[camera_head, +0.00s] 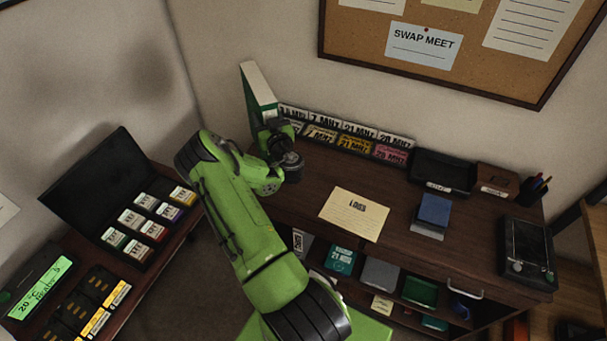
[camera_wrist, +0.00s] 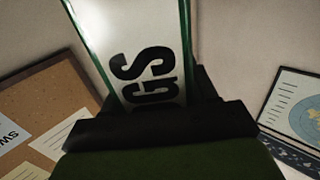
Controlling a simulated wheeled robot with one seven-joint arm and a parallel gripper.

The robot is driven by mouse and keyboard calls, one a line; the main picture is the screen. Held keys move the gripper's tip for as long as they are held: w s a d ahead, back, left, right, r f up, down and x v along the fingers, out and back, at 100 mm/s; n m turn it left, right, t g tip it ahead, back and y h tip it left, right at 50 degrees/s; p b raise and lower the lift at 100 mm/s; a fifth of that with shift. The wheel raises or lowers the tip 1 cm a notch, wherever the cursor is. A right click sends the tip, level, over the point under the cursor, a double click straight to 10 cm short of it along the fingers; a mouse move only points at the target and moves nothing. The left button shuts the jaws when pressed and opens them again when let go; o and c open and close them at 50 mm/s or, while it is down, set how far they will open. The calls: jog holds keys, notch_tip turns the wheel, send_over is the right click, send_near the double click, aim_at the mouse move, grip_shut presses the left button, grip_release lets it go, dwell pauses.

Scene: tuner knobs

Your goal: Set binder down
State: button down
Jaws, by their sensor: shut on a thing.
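A green and white binder (camera_head: 259,88) stands upright, slightly tilted, at the back left of the desk, by the wall corner. My gripper (camera_head: 275,133) is shut on the binder near its lower part. In the wrist view the binder (camera_wrist: 135,50) shows a white label with large dark letters ending in "GS". The dark fingers of my gripper (camera_wrist: 160,120) cross in front of its lower part. Its bottom edge is hidden by my gripper and arm, so I cannot tell if it touches the desk.
A tan "LOGS" sheet (camera_head: 354,214) lies on the desk (camera_head: 310,185). A rack of MHz-labelled cards (camera_head: 352,140) runs along the back, right of the binder. A black tray (camera_head: 441,172), blue item (camera_head: 434,210) and dark device (camera_head: 527,250) are farther right. A card case (camera_head: 110,190) stands left.

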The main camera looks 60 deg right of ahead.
notch_tip(320, 180, down, 10)
jog(key=b, duration=0.4)
jog(key=shift+s+r, duration=0.2)
jog(key=shift+f+b, duration=0.2)
jog(key=shift+b, duration=0.1)
jog(key=shift+c, duration=1.6)
grip_release()
